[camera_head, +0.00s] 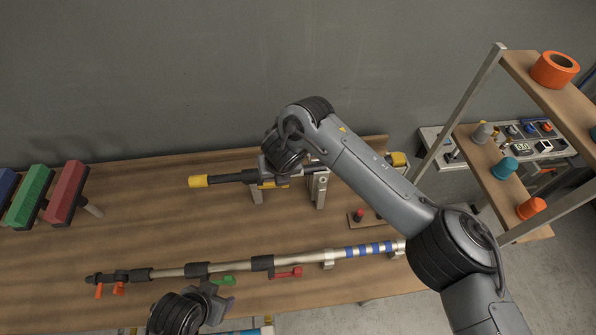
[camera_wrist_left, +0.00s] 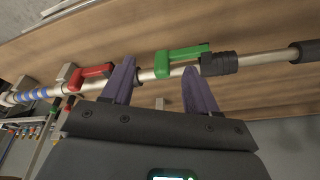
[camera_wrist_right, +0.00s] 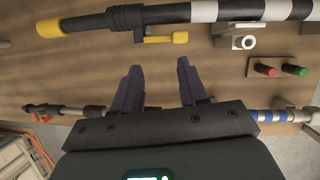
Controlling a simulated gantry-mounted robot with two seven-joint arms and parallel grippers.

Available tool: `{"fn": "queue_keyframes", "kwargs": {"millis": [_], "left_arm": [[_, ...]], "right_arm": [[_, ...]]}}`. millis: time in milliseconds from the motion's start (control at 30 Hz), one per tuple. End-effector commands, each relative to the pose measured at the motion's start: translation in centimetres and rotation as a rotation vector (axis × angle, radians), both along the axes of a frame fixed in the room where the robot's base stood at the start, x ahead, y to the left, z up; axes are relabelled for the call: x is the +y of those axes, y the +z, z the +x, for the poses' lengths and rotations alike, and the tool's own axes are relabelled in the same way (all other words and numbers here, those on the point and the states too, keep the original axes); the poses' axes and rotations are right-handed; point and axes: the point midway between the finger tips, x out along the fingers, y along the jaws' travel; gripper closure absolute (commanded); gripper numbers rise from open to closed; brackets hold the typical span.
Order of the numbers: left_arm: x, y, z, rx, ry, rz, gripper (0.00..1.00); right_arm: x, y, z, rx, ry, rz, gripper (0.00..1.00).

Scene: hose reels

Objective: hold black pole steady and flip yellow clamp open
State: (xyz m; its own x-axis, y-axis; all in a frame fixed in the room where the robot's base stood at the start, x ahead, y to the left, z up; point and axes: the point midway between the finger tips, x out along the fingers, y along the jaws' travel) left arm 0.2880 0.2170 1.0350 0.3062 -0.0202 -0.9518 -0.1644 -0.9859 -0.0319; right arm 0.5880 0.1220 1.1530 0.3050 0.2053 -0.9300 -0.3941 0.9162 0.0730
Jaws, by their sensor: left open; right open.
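The black pole (camera_wrist_right: 90,20) with a yellow end (camera_wrist_right: 48,28) lies across the back of the table. In the head view the black pole (camera_head: 232,176) runs partly behind my right arm. Its yellow clamp lever (camera_wrist_right: 165,38) shows beside the pole in the right wrist view. My right gripper (camera_wrist_right: 159,75) is open and empty, its fingertips apart from the lever. My left gripper (camera_wrist_left: 160,70) is open at the silver pole (camera_wrist_left: 232,65), beside the green clamp (camera_wrist_left: 180,58). Whether it touches the pole I cannot tell.
The silver pole at the front also has a red clamp (camera_head: 287,272). A button block (camera_head: 363,216) sits at the table's right. Coloured blocks (camera_head: 68,192) stand at far left. A shelf rack (camera_head: 490,160) is at right. The table's left middle is clear.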

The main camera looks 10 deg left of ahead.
Motion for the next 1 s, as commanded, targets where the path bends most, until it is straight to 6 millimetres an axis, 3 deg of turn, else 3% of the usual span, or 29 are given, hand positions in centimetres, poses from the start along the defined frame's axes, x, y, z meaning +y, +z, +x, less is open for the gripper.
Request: {"fn": "queue_keyframes", "kwargs": {"millis": [233,367,467,667,800,1000], "left_arm": [[0.1,-0.6,0.3,-0.011,-0.011,0.008,0.4],[-0.1,-0.7,2.0,-0.066,-0.062,0.03,0.4],[0.2,-1.0,4.5,-0.145,-0.147,0.073,0.4],[2.0,-2.0,12.0,-0.373,-0.43,0.208,0.4],[4.3,-2.0,17.3,-0.527,-0.671,0.291,0.4],[8.3,-0.7,22.5,-0.692,-0.959,0.334,0.4]], "right_arm": [[-1.9,0.9,1.3,-0.014,0.031,-0.079,0.57],[-2.0,1.0,1.3,-0.013,0.032,-0.08,0.57],[-1.9,1.0,1.3,-0.012,0.032,-0.079,0.57],[-1.9,1.0,1.3,-0.013,0.031,-0.078,0.57],[-1.9,1.0,1.3,-0.013,0.031,-0.078,0.57],[-1.9,1.0,1.3,-0.013,0.03,-0.078,0.57]]}}
